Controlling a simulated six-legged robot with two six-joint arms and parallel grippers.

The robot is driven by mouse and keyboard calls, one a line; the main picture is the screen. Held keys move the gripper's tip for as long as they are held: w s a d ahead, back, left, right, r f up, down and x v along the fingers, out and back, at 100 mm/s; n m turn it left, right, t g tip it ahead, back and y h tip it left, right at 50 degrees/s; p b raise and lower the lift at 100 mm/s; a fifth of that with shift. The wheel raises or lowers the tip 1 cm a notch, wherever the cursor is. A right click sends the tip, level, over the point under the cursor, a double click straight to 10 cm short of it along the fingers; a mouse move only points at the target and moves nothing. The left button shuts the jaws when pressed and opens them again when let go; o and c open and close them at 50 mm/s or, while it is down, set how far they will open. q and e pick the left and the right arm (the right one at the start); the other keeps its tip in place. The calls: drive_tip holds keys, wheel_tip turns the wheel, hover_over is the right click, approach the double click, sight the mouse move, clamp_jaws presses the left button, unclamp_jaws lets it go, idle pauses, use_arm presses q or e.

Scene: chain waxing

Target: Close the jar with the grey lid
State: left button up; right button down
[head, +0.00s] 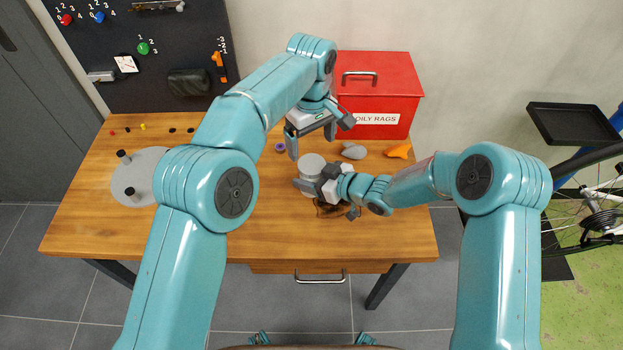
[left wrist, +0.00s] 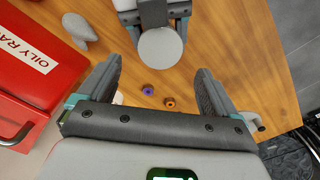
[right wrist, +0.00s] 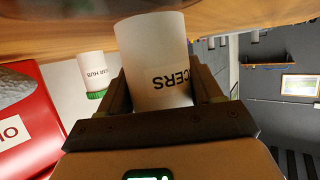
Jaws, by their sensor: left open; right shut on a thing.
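A pale cylindrical jar (right wrist: 155,60) with dark lettering, partly readable as "CERS", is between the fingers of my right gripper (head: 318,184). Its base is close to the wooden table in the right wrist view, which is upside down. A flat grey disc, apparently the grey lid (head: 311,161), covers its top; it also shows in the left wrist view (left wrist: 161,49). I cannot tell how firmly it sits. My left gripper (head: 320,138) is open and empty, above and behind the jar. In the left wrist view its fingers (left wrist: 152,82) are wide apart, with the jar beyond them.
A red "OILY RAGS" box (head: 378,90) stands at the back right. A grey lump (head: 353,151) and an orange object (head: 398,151) lie before it. A purple ring (head: 280,147) is near my left gripper. Another jar with a green lid (right wrist: 93,75) shows behind. The front table (head: 250,235) is clear.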

sight(312, 164)
use_arm(q)
drive_tip(key=shift+r+n, duration=0.75)
drive_tip(key=shift+n, duration=0.25)
drive_tip(key=shift+f, duration=0.1)
drive_tip(key=shift+f, duration=3.95)
drive_tip(key=c, duration=1.1)
drive_tip(key=m, duration=0.3)
